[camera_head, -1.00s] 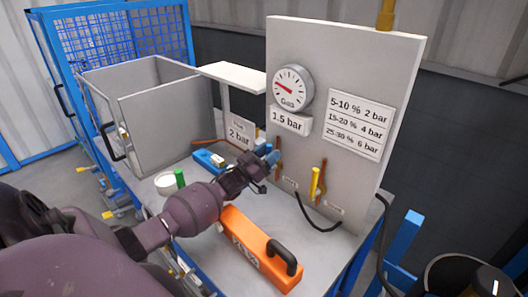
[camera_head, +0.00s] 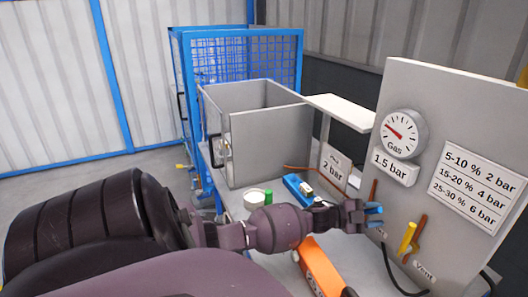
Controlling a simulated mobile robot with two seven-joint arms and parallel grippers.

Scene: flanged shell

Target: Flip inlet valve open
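The panel (camera_head: 440,128) on the right carries a gas gauge (camera_head: 404,132) and a pipe low down with an orange-brown part (camera_head: 373,190) that shows just above my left gripper (camera_head: 374,214). The inlet valve itself is mostly hidden behind that gripper. A yellow valve handle (camera_head: 408,237) stands upright to its right, above a "Vent" label (camera_head: 425,270). My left gripper has its blue fingertips in front of the panel's lower left. The tips look slightly apart, with nothing seen between them. Contact with the valve cannot be told. My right gripper is not in view.
An open grey box (camera_head: 268,148) stands at the back left of the bench. A blue tool (camera_head: 298,188), a white round container (camera_head: 254,198) and a green cylinder (camera_head: 268,197) lie near my arm. A black hose (camera_head: 392,275) hangs right.

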